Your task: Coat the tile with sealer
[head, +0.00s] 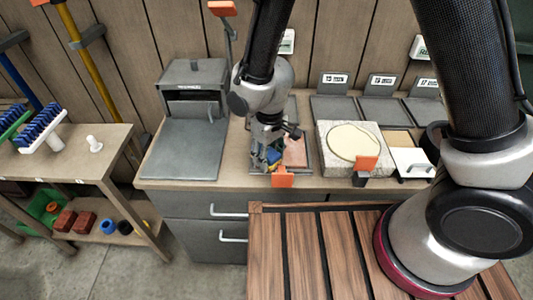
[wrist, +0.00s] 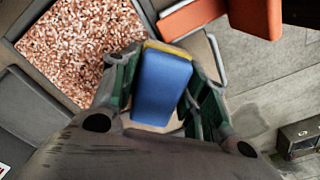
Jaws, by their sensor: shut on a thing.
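My gripper (head: 268,160) is over the counter, low beside the tile. In the wrist view my gripper (wrist: 165,85) is shut on a blue block (wrist: 162,88) with a yellow edge at its far end. The block also shows in part between the fingers in the head view (head: 272,156). A reddish speckled tile (wrist: 78,45) lies in a grey-edged tray just left of the block in the wrist view. In the head view the tile (head: 297,152) is partly hidden by my gripper. I cannot tell whether the block touches anything below it. I see no labelled sealer.
Right of the tile, a speckled stone slab (head: 327,133) bears a pale yellow round patch (head: 352,142). Orange tags (head: 283,179) stand at the counter's front edge. A grey box (head: 193,82) with a flat plate stands left. A slatted wooden surface (head: 300,260) is in front.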

